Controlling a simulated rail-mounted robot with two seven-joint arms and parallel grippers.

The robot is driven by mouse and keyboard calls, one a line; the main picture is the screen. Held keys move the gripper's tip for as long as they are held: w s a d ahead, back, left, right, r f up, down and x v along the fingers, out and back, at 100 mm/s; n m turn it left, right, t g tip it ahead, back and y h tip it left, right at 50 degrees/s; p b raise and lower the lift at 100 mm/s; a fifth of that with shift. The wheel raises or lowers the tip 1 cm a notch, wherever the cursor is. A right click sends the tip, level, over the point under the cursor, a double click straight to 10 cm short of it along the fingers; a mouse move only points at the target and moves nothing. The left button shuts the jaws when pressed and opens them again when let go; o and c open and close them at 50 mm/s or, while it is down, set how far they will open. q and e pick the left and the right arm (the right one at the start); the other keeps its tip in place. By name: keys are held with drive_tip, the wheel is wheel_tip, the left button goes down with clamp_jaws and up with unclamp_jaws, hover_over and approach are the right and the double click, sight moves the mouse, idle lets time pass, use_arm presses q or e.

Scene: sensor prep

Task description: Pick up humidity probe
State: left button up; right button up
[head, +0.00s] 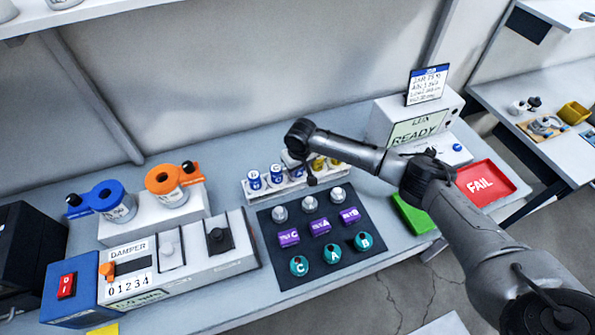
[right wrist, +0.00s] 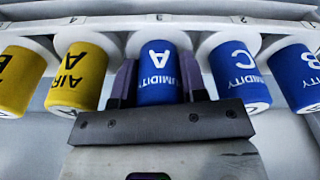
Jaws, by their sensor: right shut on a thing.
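Humidity probe A (right wrist: 160,70) is a blue cylinder with white lettering, seen upside down in the right wrist view. My right gripper (right wrist: 158,82) is shut on it, with one dark finger on each side. The probe is in line with its neighbours at the white rack (head: 262,193); I cannot tell whether it has lifted at all. Humidity probe C (right wrist: 239,72) and humidity probe B (right wrist: 296,75) stand beside it. In the head view my right arm reaches over the rack and its wrist partly hides the held probe. My left gripper is not in view.
Yellow air probes (right wrist: 80,75) stand close on the other side of the held probe. A dark mat (head: 277,240) with several silver, purple and teal parts lies in front of the rack. A READY box (head: 388,118), green tray (head: 412,214) and red FAIL tray (head: 486,186) are to the right.

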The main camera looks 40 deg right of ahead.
drive_tip(key=shift+r, duration=0.1)
drive_tip(key=shift+r, duration=0.55)
wheel_tip(320, 180, up, 3)
drive_tip(key=shift+s+r+p, duration=0.1)
drive_tip(key=shift+s+p, duration=0.05)
drive_tip(key=shift+p, duration=0.2)
drive_tip(key=s+r+p, duration=0.1)
drive_tip(key=s+r, duration=0.5)
drive_tip(key=s, duration=0.5)
drive_tip(key=shift+s+d+r+p, duration=0.15)
drive_tip(key=shift+d+r+p, duration=0.15)
drive_tip(key=shift+d, duration=0.05)
